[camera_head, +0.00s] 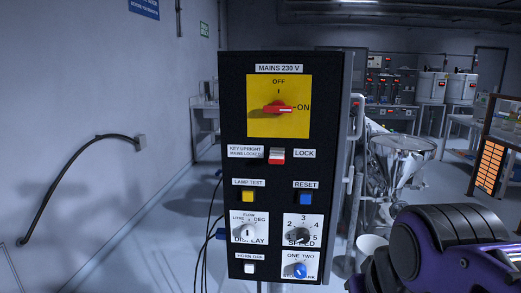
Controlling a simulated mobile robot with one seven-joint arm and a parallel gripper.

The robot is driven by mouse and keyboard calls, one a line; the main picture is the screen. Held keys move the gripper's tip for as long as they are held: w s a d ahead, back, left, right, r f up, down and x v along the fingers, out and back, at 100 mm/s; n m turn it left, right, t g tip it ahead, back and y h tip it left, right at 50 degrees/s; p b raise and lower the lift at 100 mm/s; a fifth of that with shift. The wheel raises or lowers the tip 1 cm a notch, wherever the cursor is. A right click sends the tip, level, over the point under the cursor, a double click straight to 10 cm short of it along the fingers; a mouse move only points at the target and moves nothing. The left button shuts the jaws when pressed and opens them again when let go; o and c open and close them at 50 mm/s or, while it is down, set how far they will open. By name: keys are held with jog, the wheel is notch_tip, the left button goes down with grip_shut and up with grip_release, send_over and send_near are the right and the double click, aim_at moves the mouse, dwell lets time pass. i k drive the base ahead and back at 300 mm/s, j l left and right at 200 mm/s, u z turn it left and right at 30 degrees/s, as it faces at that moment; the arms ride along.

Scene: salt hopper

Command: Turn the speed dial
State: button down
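The speed dial (298,235) is a dark knob on a white plate marked SPEED, with numbers around it. It sits low on the right side of a black control panel (236,125). The picture is too small to tell which number its pointer faces. My purple and black arm fills the lower right corner, to the right of the panel and apart from the dial in the picture. My gripper's fingers do not show.
Close around the dial are a blue reset button (305,199), a display dial (248,232) and a blue knob (299,271). Above is a red mains switch (279,108) by ON. A metal hopper (401,160) stands behind right. Cables hang left of the panel.

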aim_at(303, 237)
jog(key=k+j, duration=0.2)
jog(key=j, duration=0.15)
jog(key=k+j+z, duration=0.15)
jog(key=j, duration=0.2)
jog(key=k+j, duration=0.2)
jog(key=j, duration=0.15)
